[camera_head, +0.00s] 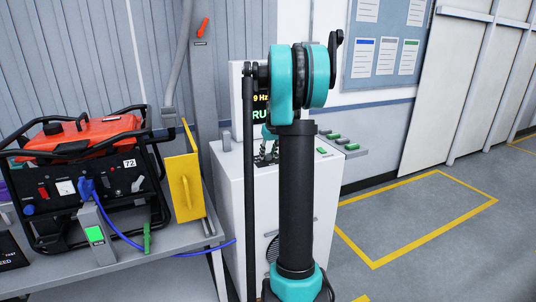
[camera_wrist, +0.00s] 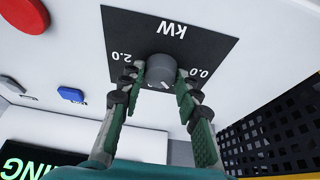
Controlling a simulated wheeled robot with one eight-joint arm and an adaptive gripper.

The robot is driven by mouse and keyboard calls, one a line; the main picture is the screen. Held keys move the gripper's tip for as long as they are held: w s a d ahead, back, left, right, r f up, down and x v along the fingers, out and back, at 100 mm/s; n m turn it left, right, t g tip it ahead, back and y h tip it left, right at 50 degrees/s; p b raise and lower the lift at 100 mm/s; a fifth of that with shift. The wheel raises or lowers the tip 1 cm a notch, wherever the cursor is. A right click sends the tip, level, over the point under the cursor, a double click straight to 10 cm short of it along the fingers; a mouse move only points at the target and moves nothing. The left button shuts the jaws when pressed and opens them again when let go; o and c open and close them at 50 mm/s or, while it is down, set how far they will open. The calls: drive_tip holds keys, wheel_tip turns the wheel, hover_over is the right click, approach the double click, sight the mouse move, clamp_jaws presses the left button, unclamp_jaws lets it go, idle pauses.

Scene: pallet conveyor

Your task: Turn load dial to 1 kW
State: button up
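The load dial (camera_wrist: 162,68) is a round grey knob on a black plate (camera_wrist: 190,30) marked kW, 2.0 and 0.0, which appears upside down in the wrist view. Further marks below the knob are too small and covered to read surely. My gripper (camera_wrist: 161,70) has its two green-padded fingers apart, one on each side of the dial's lower edge. I cannot tell whether either finger touches it. In the head view my gripper (camera_head: 267,153) is at the white cabinet (camera_head: 230,200), mostly behind my arm, and the dial is hidden.
A screen (camera_wrist: 40,160) with green letters and red and blue buttons (camera_wrist: 70,95) are near the dial. A red generator (camera_head: 80,135) with a blue cable (camera_head: 120,235) stands on a grey bench at left. Yellow-marked floor (camera_head: 415,215) is clear at right.

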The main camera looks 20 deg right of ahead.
drive_tip(key=c, duration=0.3)
drive_tip(key=shift+c, duration=0.2)
drive_tip(key=m+h, duration=0.1)
drive_tip(key=m, duration=0.3)
drive_tip(key=shift+a+m+h, duration=0.2)
drive_tip(key=shift+m+h, duration=0.1)
drive_tip(key=shift+h, duration=0.1)
drive_tip(key=m+g+h, duration=0.1)
drive_tip(key=m, duration=0.3)
drive_tip(key=shift+w, duration=0.1)
drive_tip(key=o, duration=1.2)
drive_tip(key=shift+c, duration=0.2)
drive_tip(key=shift+r, duration=0.1)
